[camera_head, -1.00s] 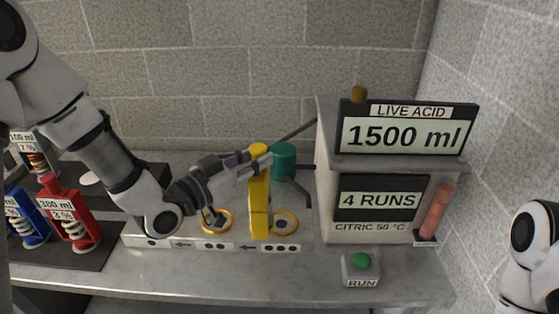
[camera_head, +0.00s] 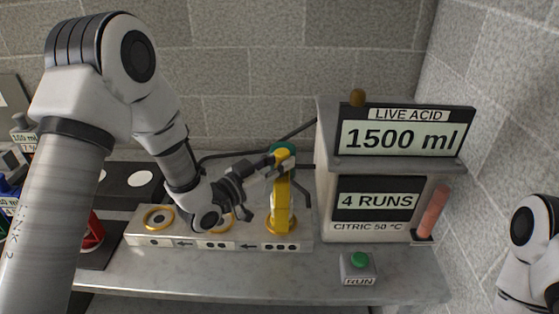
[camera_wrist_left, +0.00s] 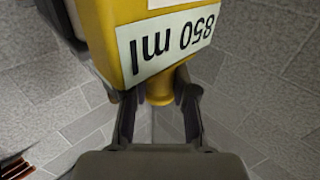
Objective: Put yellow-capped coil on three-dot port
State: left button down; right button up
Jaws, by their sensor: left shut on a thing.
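The yellow-capped coil (camera_head: 282,205) stands upright over the three-dot port (camera_head: 282,228), at the right end of the port strip. Its lower end meets or nearly meets the port's ring; I cannot tell if it is seated. My left gripper (camera_head: 282,162) is shut on the coil's yellow cap at the top. In the left wrist view the yellow body (camera_wrist_left: 115,25) with an upside-down "850 ml" label fills the top, and the cap lies between the fingers (camera_wrist_left: 160,95). My right gripper is out of view; only part of that arm shows at the right edge.
The one-dot port (camera_head: 159,217) is bare; the two-dot port is partly behind my left arm. The display unit (camera_head: 375,165) stands close on the right, the RUN button (camera_head: 359,261) in front.

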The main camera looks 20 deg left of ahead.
pick_arm(q)
jog(key=c, duration=1.3)
grip_release()
jog(key=shift+f, duration=0.1)
jog(key=shift+c, duration=0.2)
jog(key=o, duration=0.4)
jog(key=shift+r, duration=0.3)
jog(key=b+v, duration=0.1)
jog(key=v, duration=1.1)
jog(key=shift+f, duration=0.1)
